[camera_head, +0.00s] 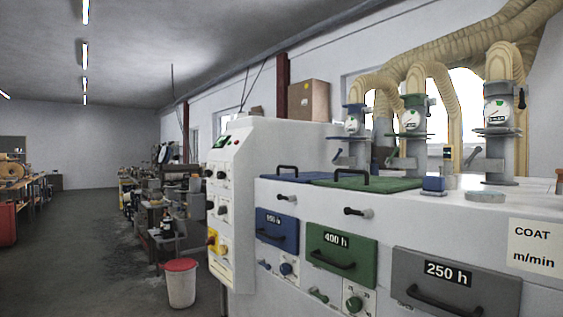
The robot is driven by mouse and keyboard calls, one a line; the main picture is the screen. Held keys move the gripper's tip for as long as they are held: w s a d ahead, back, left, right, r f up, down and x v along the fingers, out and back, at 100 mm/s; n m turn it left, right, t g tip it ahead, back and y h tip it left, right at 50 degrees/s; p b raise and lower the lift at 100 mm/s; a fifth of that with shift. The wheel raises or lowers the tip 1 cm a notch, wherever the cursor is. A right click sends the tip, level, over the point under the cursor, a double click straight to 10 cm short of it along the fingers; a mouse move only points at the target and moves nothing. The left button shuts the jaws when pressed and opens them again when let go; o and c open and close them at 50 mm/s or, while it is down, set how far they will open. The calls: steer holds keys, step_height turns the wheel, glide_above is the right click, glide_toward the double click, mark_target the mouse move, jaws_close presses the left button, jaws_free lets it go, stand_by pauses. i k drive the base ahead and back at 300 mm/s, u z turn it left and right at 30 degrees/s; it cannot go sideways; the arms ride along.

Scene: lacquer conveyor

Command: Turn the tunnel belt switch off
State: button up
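A white control panel (232,190) stands upright at the left end of the white machine (375,225). Its narrow face carries several dark knobs and small lights, seen at a steep angle. A yellow-backed switch with a red handle (212,240) is low on this face. A dark knob (222,210) sits above it. The labels are too small to read, so I cannot tell which control is the tunnel belt switch or how it is set. My gripper is not in view.
The machine front has a blue drawer (277,229), a green drawer (341,252) and a grey drawer (455,283) with protruding handles. A white bin with a red lid (181,283) stands on the floor left of the panel. Open floor (80,240) lies further left, between cluttered benches.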

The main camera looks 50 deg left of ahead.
mark_target(223, 209)
steer(key=u, duration=0.75)
steer(key=k, duration=0.35)
steer(key=u, duration=0.85)
